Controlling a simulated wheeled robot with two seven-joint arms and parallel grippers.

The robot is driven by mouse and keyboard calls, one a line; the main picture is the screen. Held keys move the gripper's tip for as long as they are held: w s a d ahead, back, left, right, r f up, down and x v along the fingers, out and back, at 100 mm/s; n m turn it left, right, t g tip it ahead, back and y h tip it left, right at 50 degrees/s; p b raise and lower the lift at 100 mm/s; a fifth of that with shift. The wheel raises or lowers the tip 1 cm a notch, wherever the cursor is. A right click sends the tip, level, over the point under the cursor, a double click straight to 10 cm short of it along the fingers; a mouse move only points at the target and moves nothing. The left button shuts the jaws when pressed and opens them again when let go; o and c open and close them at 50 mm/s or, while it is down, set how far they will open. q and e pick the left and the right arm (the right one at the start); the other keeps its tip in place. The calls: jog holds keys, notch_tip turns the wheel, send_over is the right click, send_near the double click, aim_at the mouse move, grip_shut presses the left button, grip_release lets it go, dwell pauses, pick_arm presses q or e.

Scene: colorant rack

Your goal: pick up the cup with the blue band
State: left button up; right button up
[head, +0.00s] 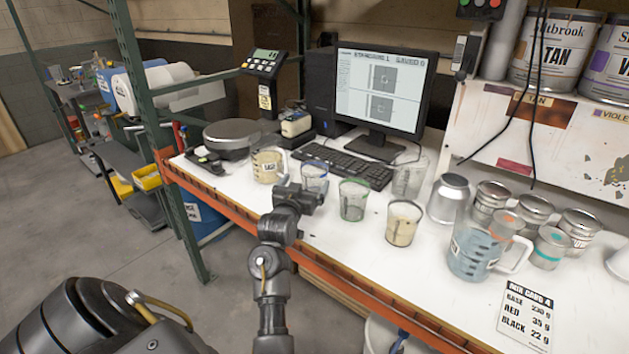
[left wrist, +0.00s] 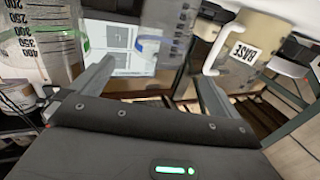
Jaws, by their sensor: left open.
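The clear cup with the blue band (head: 316,170) stands upright on the white bench. My left gripper (head: 308,190) is just in front of it, hiding its lower part. In the left wrist view, which is turned over, the blue-band cup (left wrist: 168,42) shows beyond the gap between the two spread fingers of my left gripper (left wrist: 155,75). The gripper is open and empty; I cannot tell whether a finger touches the cup. My right gripper is in neither view.
A BASE mug (head: 268,166) stands left of the cup. A green-band cup (head: 353,201) stands right, with a cream-filled cup (head: 403,224) and a blue-filled jug (head: 476,250) farther right. A keyboard (head: 345,166) and monitor (head: 383,88) are behind.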

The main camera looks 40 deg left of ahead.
aim_at(310, 175)
pick_arm(q)
jog(key=x, duration=0.4)
jog(key=shift+w+d, duration=0.1)
jog(key=shift+w, duration=0.25)
jog(key=shift+w+a+r+p, duration=0.2)
jog(key=shift+w+a+p, duration=0.15)
jog(key=shift+p, duration=0.25)
jog(key=p+x, duration=0.1)
jog(key=x, duration=0.3)
jog(key=shift+w+a+f, duration=0.1)
jog(key=shift+w+f, duration=0.05)
jog(key=shift+f, duration=0.05)
jog(key=c, duration=1.1)
